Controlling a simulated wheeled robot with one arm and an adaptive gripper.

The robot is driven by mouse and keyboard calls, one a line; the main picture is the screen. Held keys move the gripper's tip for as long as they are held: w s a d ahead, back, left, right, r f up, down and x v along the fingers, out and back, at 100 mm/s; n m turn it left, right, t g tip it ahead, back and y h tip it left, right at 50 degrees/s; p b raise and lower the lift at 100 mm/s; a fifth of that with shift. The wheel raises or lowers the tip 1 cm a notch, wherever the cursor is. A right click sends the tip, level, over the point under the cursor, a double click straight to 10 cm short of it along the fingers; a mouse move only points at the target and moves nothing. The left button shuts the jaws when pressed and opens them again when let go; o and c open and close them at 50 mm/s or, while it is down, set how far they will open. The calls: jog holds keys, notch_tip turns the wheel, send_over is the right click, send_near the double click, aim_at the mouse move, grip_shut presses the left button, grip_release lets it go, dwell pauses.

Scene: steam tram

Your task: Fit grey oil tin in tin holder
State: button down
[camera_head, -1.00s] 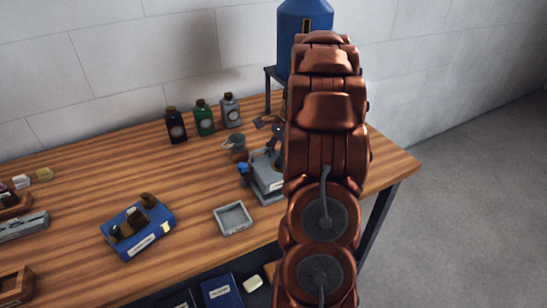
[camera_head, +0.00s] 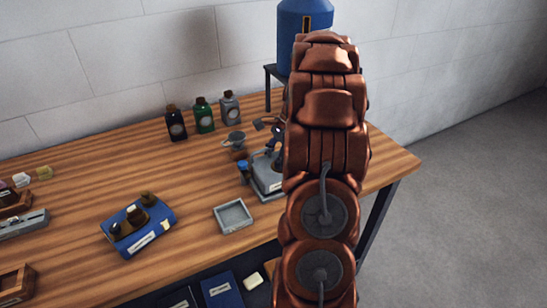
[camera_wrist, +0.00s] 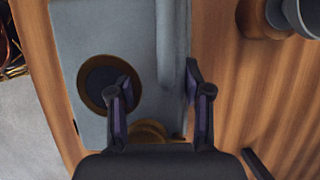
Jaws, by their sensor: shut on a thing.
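The contact is hard to see. My arm hides most of the gripper in the head view. I cannot tell which thing is the tin holder.
An empty grey tray (camera_head: 233,215) lies left of the grey body. A grey cup (camera_head: 235,139) stands behind it. Black (camera_head: 176,124), green (camera_head: 204,116) and grey (camera_head: 230,108) bottles stand near the wall. A blue box (camera_head: 140,228) with dark caps lies left. Bare wood lies between.

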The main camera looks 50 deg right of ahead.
jog(key=shift+f, duration=0.4)
dwell(1.3)
jog(key=shift+c, duration=2.1)
grip_release()
jog(key=v, duration=1.2)
